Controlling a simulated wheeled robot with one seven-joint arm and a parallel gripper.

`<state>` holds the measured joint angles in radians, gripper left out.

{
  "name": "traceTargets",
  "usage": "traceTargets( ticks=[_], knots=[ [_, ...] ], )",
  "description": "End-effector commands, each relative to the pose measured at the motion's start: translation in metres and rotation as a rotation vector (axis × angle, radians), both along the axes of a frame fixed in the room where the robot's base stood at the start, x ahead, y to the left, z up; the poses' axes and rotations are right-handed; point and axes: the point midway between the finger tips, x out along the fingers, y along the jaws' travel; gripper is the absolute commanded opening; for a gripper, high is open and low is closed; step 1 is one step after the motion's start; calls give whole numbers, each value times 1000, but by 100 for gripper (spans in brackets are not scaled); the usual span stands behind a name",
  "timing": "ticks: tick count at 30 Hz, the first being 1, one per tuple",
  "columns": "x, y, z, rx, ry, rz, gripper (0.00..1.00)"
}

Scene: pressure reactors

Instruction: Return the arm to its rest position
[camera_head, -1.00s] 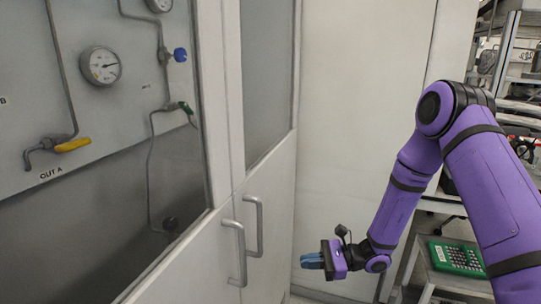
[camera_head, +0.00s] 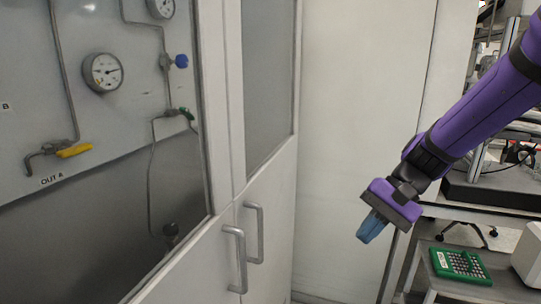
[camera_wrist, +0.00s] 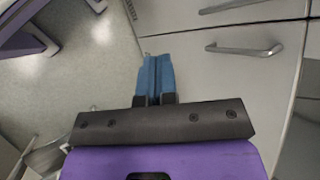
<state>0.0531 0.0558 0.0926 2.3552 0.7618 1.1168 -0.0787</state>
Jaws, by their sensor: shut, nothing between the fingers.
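My purple arm (camera_head: 485,108) reaches in from the upper right of the head view. My gripper (camera_head: 366,236) hangs at its end, blue fingers pointing down and left. The fingers are together with nothing between them. It is in free air in front of the pale cabinet side, right of the cabinet handles and apart from them. In the wrist view, my gripper (camera_wrist: 155,62) points up the picture over the floor, beside a white cabinet front.
A cabinet with two handles (camera_head: 242,258) stands left, with a gauge (camera_head: 103,72) and a yellow-handled valve (camera_head: 74,150) behind its glass. A cart at right holds a green rack (camera_head: 460,265). A drawer handle (camera_wrist: 245,49) shows in the wrist view.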

Motion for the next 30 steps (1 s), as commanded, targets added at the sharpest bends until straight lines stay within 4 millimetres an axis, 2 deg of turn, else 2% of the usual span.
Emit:
traceTargets(
  ticks=[3, 15, 24, 30],
  knots=[
    [-18, -14, 20, -85, -104, 43, 0],
    [-76, -65, 72, -375, -435, 148, 0],
    [-117, -103, 103, -588, -677, 188, 0],
    [-133, -118, 115, -676, -774, 197, 0]
  ],
)
